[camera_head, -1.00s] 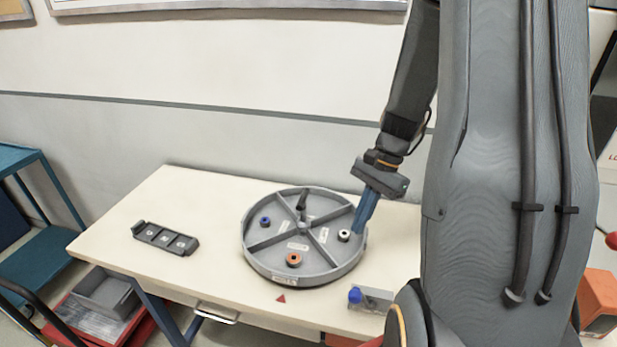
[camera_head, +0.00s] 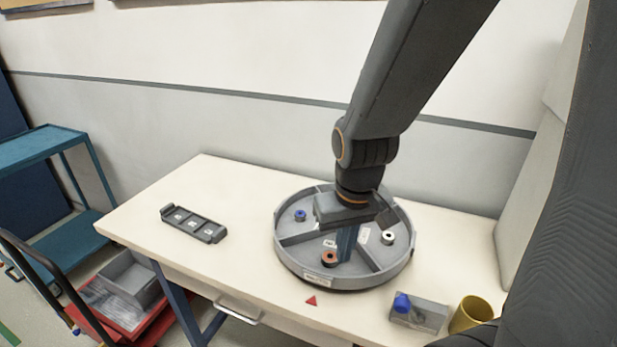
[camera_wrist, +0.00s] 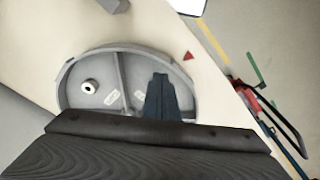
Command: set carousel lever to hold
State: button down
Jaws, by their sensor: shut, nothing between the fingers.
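The carousel (camera_head: 286,255) is a round grey tray with dividers on the white table; part of it shows in the wrist view (camera_wrist: 75,75). A small grey box with a blue knob (camera_head: 402,303), which looks like the lever, stands at the table's front edge, right of the carousel. My gripper (camera_head: 346,258) is shut and empty, its blue fingers pointing down over the carousel's middle, left of and behind the blue knob. Its fingers also show in the wrist view (camera_wrist: 160,80). I cannot tell whether they touch the carousel. My gripper hides the carousel's centre. The lever's setting is unreadable.
The carousel holds a blue ring (camera_head: 300,215), an orange ring (camera_head: 329,258) and a white ring (camera_head: 388,237). A red triangle (camera_head: 311,301) marks the table front. A yellow cup (camera_head: 470,314) stands right of the knob box. A dark slotted rack (camera_head: 193,224) lies left, with clear table between.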

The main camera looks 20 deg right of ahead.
aim_at(408, 313)
jog(key=k, duration=1)
jog(key=u, duration=0.9)
jog(key=i, duration=0.75)
jog(key=z, duration=1)
